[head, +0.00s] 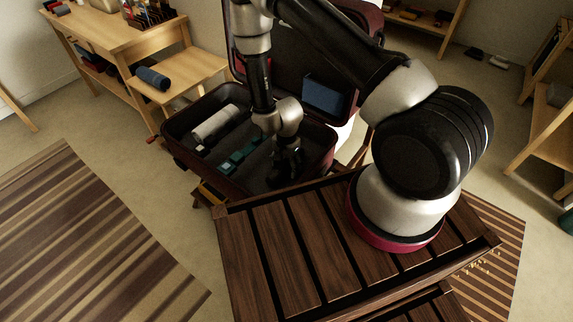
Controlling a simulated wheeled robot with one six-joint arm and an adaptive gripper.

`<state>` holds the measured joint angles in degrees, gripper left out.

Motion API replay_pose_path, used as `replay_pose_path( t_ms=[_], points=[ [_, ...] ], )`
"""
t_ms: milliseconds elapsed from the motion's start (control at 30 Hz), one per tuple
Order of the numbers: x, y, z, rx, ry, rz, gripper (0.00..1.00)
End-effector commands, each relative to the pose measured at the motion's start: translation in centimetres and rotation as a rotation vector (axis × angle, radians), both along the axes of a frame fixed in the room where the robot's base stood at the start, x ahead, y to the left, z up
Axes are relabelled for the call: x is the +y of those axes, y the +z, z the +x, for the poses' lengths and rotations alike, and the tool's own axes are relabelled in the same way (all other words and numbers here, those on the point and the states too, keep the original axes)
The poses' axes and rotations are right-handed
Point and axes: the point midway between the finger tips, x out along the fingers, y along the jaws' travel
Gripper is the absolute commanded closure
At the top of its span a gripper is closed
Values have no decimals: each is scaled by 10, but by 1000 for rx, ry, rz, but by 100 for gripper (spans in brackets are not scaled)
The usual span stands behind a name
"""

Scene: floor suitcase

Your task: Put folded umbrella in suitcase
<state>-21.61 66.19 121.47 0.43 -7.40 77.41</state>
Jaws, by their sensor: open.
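The open suitcase (176,150) is dark maroon, with its lid raised at the back. A dark blue rolled bundle (153,77) lies on the low wooden bench to the left; it may be the folded umbrella, but I cannot tell for sure. My gripper (286,172) points down inside the right part of the suitcase, to the right of the contents. Its fingers are dark against the dark lining, and I see nothing held between them. They look open. The suitcase floor under the gripper is partly hidden.
In the suitcase lie a pale grey roll (215,124) and green items (238,158). A blue item (323,96) sits against the lid. The bench (200,70) adjoins a wooden table (110,35) with things on it. A striped rug (85,250) covers open floor at left.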

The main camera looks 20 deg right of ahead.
Motion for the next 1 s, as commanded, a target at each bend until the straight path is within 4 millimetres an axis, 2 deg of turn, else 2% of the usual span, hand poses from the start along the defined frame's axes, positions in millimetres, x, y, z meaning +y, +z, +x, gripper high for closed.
replay_pose_path(
  t_ms=[167,267,600,700,800,1000],
  points=[
    [0,4,0,-1,0,1,34],
    [0,15,1,-2,0,1,34],
    [1,90,2,-2,-1,2,34],
    [1,106,1,-2,1,3,34],
    [1,117,1,-1,1,2,34],
    [0,124,1,-1,2,1,34]
  ],
)
